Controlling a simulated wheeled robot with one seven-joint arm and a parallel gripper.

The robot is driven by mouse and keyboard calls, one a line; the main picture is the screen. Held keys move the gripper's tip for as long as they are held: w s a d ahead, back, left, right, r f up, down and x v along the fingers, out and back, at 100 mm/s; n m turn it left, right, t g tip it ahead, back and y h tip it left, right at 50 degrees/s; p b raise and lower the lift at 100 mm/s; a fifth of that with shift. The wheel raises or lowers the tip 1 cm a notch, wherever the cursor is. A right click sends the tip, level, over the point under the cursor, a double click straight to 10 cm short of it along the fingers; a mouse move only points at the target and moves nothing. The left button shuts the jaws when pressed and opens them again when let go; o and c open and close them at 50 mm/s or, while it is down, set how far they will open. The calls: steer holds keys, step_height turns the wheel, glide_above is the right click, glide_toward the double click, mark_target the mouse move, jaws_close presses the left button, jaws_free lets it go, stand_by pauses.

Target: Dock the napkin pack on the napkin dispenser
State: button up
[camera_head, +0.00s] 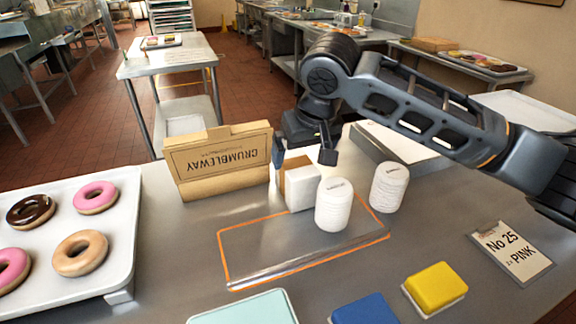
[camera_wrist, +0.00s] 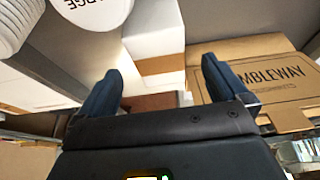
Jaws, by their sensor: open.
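A white block with a brown band (camera_head: 301,188), which looks like the napkin pack, stands on the steel counter behind the lid stacks. In the wrist view the white block (camera_wrist: 153,32) lies ahead, between the directions of my fingers. My gripper (camera_head: 303,156) is open, with its fingers apart just above and behind the block. In the wrist view my gripper (camera_wrist: 160,72) has nothing clearly held between its fingers. I cannot make out a napkin dispenser for certain; an orange-edged flat steel-coloured panel (camera_head: 265,250) lies in front of the block.
Two white round stacks (camera_head: 333,206) (camera_head: 389,187) stand right of the block, close to it. A cardboard CRUMBLEWAY box (camera_head: 220,160) stands left. A donut tray (camera_head: 125,235), yellow block (camera_head: 435,287), blue block (camera_head: 365,310) and order card (camera_head: 510,252) surround the panel.

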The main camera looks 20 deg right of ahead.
mark_target(299, 165)
steer(key=shift+w+f, duration=0.15)
steer(key=shift+w, duration=0.1)
steer(key=shift+w+f, duration=0.15)
steer(key=shift+f, duration=0.1)
steer(key=p+x, duration=0.1)
steer(key=x, duration=0.6)
steer(key=shift+d+p, duration=0.1)
steer(key=shift+p, duration=0.3)
steer(key=shift+f, duration=0.25)
steer(key=c, duration=1.1)
steer(key=shift+c, duration=0.2)
steer(key=shift+r, duration=0.2)
